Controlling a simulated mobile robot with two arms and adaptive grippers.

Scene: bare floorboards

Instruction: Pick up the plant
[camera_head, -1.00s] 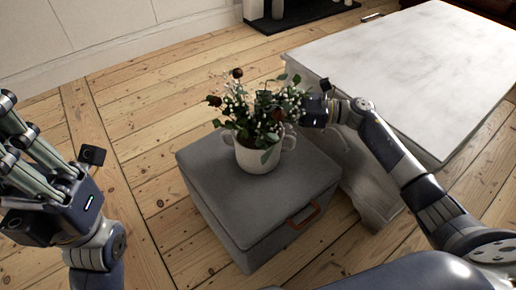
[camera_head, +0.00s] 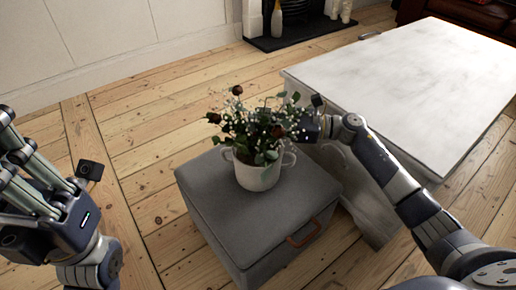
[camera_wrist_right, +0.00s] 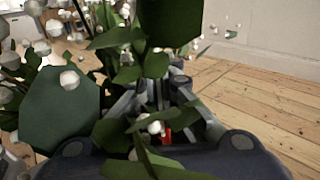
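The plant (camera_head: 250,128) has green leaves, small white blossoms and dark red flowers in a white pot (camera_head: 258,174) with side handles. The pot stands upright on a grey storage ottoman (camera_head: 225,218). My right gripper (camera_head: 303,128) is at the right side of the foliage, above the pot's right handle. In the right wrist view leaves and white blossoms cover much of my right gripper (camera_wrist_right: 165,95), so whether its fingers are apart or closed is unclear. My left gripper (camera_head: 22,165) is at the left edge, away from the plant; its fingertips are not clearly visible.
A white table (camera_head: 410,85) stands close behind and right of the ottoman, under my right arm. The ottoman has a brown handle (camera_head: 304,234) on its front. A fireplace hearth (camera_head: 300,36) is at the back. Floorboards (camera_head: 140,150) on the left are clear.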

